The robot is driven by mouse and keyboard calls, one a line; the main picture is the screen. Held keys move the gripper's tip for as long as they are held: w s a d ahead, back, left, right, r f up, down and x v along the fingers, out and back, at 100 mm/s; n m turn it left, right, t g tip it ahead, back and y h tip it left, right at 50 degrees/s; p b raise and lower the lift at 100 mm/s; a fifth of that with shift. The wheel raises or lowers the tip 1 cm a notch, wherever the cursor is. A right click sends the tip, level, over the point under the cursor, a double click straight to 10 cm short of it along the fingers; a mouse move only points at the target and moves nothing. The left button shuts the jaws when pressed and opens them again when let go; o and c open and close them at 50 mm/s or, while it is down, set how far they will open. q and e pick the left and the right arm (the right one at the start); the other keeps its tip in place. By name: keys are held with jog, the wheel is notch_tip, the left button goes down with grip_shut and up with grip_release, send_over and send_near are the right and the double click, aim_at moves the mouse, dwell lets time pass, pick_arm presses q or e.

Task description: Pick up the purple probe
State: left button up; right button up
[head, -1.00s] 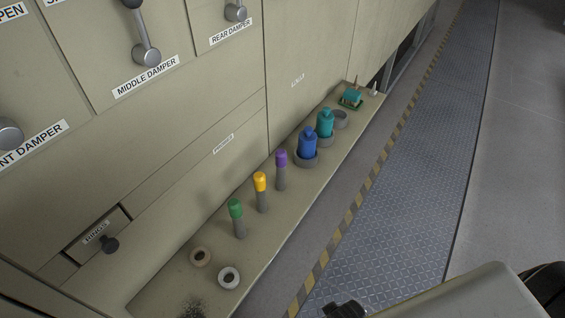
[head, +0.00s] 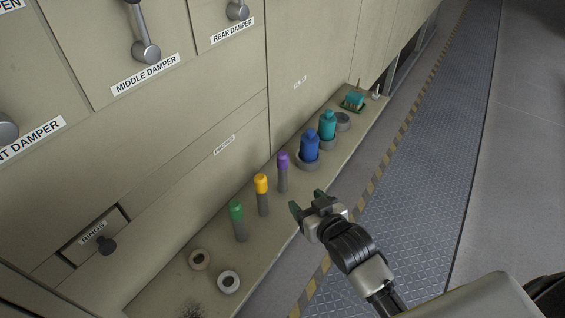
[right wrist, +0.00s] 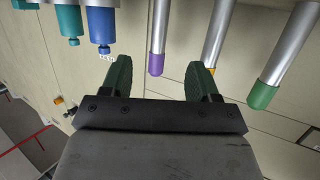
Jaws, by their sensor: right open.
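The purple probe (head: 282,172) stands upright on the ledge, with a purple cap on a grey shaft. It stands between the yellow probe (head: 262,194) and the blue bottle (head: 309,147). My right gripper (head: 307,209) is open and empty at the front edge of the ledge, to the right of and nearer than the purple probe. In the right wrist view the purple probe (right wrist: 156,45) shows beyond the gap between the two green fingers (right wrist: 161,77), apart from both. My left gripper is not in view.
The green probe (head: 237,221) and two rings (head: 229,282) are on the ledge (head: 180,275). A panel wall with damper levers rises behind. The floor walkway right of the ledge is clear.

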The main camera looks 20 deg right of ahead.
aim_at(279, 153)
jog(key=w+r+t, duration=0.1)
jog(key=w, duration=0.2)
jog(key=w+r+t, duration=0.1)
jog(key=w, duration=0.2)
jog(key=w+a+r+t+y+p, duration=0.1)
jog(key=w+r, duration=0.1)
jog(key=w, duration=0.1)
jog(key=shift+w, duration=0.15)
jog(key=w, duration=0.2)
jog(key=w+a+p, duration=0.1)
jog(key=w, duration=0.1)
jog(key=shift+w+a, duration=0.2)
jog(key=shift+w, duration=0.05)
jog(key=shift+w+a+f, duration=0.1)
jog(key=shift+w+f, duration=0.1)
jog(key=shift+w, duration=0.2)
jog(key=shift+s, duration=0.1)
jog(key=shift+c, duration=1.2)
jog(key=c, duration=0.8)
jog(key=shift+r, duration=0.15)
